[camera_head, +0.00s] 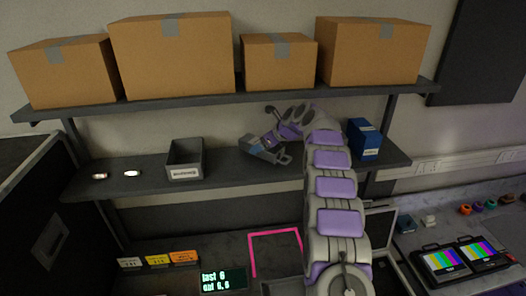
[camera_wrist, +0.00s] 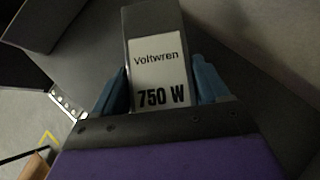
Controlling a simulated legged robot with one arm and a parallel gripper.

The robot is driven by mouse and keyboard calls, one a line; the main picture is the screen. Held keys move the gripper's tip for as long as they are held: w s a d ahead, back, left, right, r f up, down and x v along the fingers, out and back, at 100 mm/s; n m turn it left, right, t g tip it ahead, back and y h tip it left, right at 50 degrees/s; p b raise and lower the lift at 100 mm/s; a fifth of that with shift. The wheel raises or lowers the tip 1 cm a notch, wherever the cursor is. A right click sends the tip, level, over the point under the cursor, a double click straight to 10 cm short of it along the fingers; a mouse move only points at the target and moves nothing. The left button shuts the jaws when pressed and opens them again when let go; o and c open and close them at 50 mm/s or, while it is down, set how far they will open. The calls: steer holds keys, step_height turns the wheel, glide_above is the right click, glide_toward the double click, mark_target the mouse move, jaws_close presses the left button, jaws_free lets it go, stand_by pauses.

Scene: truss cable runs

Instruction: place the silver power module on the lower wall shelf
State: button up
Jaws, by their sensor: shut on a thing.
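The silver power module (camera_wrist: 156,30) fills the middle of the wrist view, a grey box with a white label reading "Voltwren 750 W". My gripper (camera_wrist: 158,85) is shut on it, with a blue finger on each side. In the head view my gripper (camera_head: 258,149) is at the lower wall shelf (camera_head: 220,182), between the grey bin and the blue box. The module is small there and partly hidden by the gripper. I cannot tell whether it touches the shelf.
A grey open bin (camera_head: 186,160) and two small round objects stand left on the lower shelf. A blue box (camera_head: 364,140) stands at its right. Cardboard boxes (camera_head: 172,56) fill the upper shelf (camera_head: 200,100) above. A pink outline (camera_head: 276,234) marks the bench below.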

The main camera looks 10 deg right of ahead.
steer(key=a+f, duration=0.1)
steer(key=f, duration=0.1)
steer(key=shift+a+f, duration=0.35)
steer(key=shift+a, duration=0.05)
steer(key=shift+d+f, duration=0.1)
steer(key=shift+d, duration=0.75)
steer(key=o, duration=1.4)
steer(key=shift+d, duration=0.1)
steer(key=shift+o, duration=0.8)
steer(key=shift+a, duration=0.7)
steer(key=shift+s+d+r, duration=0.2)
steer(key=shift+d+r, duration=0.1)
steer(key=shift+d, duration=0.1)
steer(key=b+v, duration=0.1)
steer(key=v, duration=1)
steer(key=shift+s+d+r, duration=0.1)
steer(key=shift+d, duration=0.05)
